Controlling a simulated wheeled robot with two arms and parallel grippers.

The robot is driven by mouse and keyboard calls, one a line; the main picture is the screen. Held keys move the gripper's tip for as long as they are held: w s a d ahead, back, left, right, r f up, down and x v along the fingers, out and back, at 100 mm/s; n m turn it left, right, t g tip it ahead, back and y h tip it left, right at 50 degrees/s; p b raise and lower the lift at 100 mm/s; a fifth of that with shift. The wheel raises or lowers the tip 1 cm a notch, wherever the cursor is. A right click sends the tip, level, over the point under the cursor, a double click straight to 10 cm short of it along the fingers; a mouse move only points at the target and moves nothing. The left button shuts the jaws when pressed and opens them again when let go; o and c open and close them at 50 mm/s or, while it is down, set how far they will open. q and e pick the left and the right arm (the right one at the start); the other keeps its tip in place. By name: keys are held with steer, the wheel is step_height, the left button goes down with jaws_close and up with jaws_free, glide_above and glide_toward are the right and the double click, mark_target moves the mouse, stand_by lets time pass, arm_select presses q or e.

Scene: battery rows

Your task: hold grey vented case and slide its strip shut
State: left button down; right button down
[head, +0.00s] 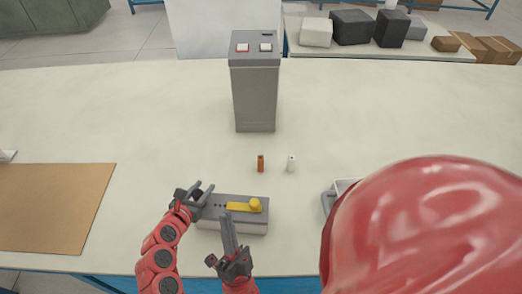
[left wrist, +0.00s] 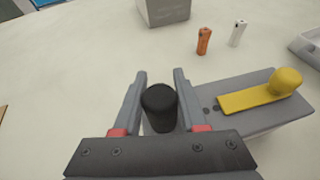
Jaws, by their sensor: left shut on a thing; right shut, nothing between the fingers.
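The grey vented case (head: 233,227) lies on the table in front of me; it also shows in the left wrist view (left wrist: 262,124). A yellow strip (head: 238,207) with a round yellow knob lies along its top, the knob toward the right end. A few dark vent holes show just left of the strip (left wrist: 240,100). My left gripper (head: 198,190) is shut on a black upright post (left wrist: 160,105) at the case's left end. My right gripper (head: 227,219) is shut and empty, its fingers overlapping the case's front in the head view; whether it touches is unclear.
An orange battery (head: 261,163) and a white battery (head: 291,164) stand behind the case. A tall grey box (head: 255,95) with red and white squares on top stands farther back. A brown mat (head: 55,207) lies at left.

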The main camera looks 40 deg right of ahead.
mark_target(246, 220)
steer(key=s+a+f+m+g+y, duration=0.1)
steer(key=s+a+f+g+y, duration=0.1)
steer(key=s+f+g+y, duration=0.4)
steer(key=s+a+f+m+g+y, duration=0.15)
steer(key=f+y, duration=0.25)
steer(key=f, duration=0.4)
steer(key=s+d+f+m+g+h, duration=0.1)
steer(key=d+f+m+g+h, duration=0.25)
steer(key=d+m+h, duration=0.6)
steer(key=shift+w+d+r+n+g+y, duration=0.15)
steer(key=shift+w+d+n+y, duration=0.6)
steer(key=shift+w, duration=1.3)
steer(key=shift+w+d+r+n+g+y, duration=0.1)
steer(key=shift+w+d+n, duration=0.2)
steer(key=shift+w+d, duration=1.3)
steer(key=shift+w+d+r+n+g+y, duration=0.15)
steer(key=shift+w+d+n+y, duration=0.35)
steer(key=shift+w, duration=1.95)
steer(key=shift+d, duration=0.1)
steer(key=shift+w+a, duration=0.8)
steer(key=shift+a, duration=0.15)
steer(key=shift+w+a, duration=0.75)
steer(key=shift+a, duration=0.2)
